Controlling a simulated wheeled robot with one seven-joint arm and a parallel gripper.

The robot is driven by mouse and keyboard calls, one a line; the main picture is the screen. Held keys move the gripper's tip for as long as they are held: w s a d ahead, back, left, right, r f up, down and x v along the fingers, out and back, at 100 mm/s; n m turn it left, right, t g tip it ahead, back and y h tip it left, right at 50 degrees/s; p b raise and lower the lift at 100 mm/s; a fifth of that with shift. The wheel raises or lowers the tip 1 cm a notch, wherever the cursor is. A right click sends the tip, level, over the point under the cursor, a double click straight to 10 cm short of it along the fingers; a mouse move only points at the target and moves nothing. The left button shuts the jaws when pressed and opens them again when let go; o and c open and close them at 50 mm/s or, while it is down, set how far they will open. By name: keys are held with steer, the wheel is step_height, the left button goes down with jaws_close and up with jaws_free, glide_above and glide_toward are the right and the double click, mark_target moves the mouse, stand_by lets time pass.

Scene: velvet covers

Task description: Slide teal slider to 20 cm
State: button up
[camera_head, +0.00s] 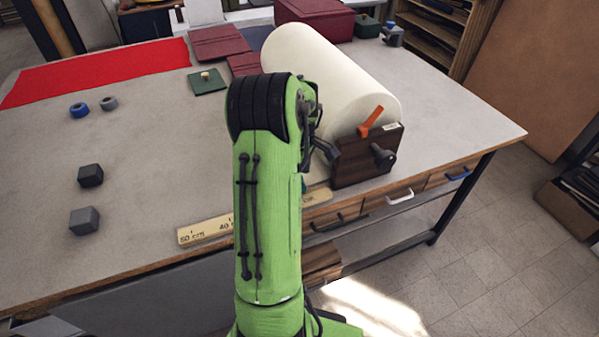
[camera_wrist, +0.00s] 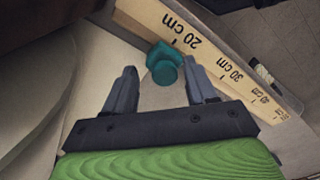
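The teal slider (camera_wrist: 164,66) is a rounded knob at the edge of the wooden ruler (camera_wrist: 235,77) in the wrist view. It sits about level with the 20 cm mark, short of the 30 cm mark; the slant makes the exact reading hard to tell. My gripper (camera_wrist: 160,78) is open, with one finger on each side of the slider. Gaps show between the fingers and the knob. In the head view the ruler (camera_head: 205,232) runs along the table's front edge, and my arm hides its middle and most of the slider.
A large cream roll (camera_head: 335,75) with a dark wooden end block (camera_head: 350,165) and orange lever (camera_head: 371,120) stands right of my arm.

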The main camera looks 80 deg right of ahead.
steer(key=shift+w, duration=0.1)
step_height(320, 180, up, 16)
steer(key=p, duration=0.3)
steer(key=shift+f, duration=0.15)
stand_by(0.3)
